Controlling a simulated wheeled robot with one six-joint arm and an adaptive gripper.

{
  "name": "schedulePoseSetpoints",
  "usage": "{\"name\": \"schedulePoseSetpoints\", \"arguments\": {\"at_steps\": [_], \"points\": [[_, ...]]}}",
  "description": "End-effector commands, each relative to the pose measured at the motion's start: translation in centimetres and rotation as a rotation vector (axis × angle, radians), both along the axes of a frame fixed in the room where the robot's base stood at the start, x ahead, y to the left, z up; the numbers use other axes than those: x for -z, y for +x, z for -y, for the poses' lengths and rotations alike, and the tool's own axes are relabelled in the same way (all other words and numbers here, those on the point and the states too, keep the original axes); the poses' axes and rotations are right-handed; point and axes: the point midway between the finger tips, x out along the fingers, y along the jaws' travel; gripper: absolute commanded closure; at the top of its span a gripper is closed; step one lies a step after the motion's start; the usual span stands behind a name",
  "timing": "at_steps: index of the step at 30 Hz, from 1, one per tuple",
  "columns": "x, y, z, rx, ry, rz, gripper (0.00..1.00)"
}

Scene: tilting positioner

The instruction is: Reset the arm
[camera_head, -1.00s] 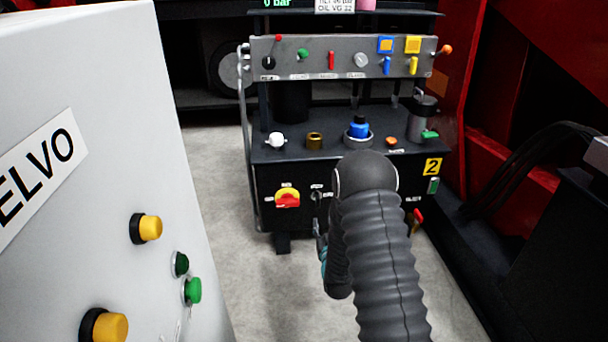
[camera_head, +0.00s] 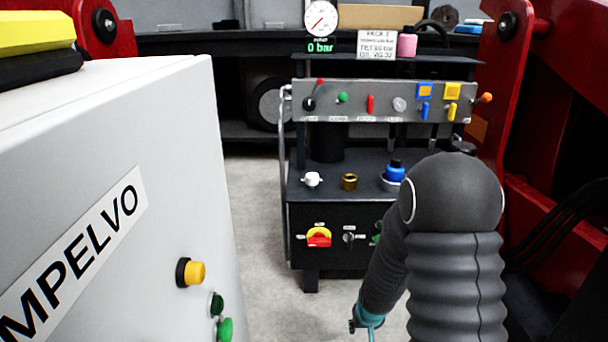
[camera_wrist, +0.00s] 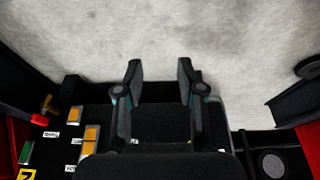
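My arm, in a dark ribbed sleeve, rises at the lower right of the head view and bends down at its elbow. My gripper (camera_wrist: 160,75) shows in the wrist view with its two dark fingers apart and nothing between them. In the head view, only a small teal and dark part of the wrist end (camera_head: 366,318) shows low down, in front of the hydraulic unit (camera_head: 330,257). The fingertips point toward bare grey floor in the wrist view.
The hydraulic unit carries a lever panel (camera_head: 360,101), a pressure gauge (camera_head: 321,19) with a 0 bar display, and a red-yellow switch (camera_head: 319,237). A white cabinet (camera_head: 180,130) stands close on the left. Red machine frames (camera_head: 550,100) stand right. Floor (camera_head: 255,240) between is clear.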

Motion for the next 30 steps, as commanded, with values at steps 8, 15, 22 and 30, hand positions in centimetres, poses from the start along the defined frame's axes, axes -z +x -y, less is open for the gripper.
{"name": "schedulePoseSetpoints", "arguments": {"at_steps": [8,15,22,30], "points": [[-10.2,-6.5,0.0,0.002,0.0,-0.156,0.61],[-18.1,-12.1,0.0,0.004,0.0,-0.226,0.61],[-24.9,-16.9,0.0,0.005,0.001,-0.228,0.61],[-32.0,-21.1,0.0,0.005,0.001,-0.118,0.61]]}}
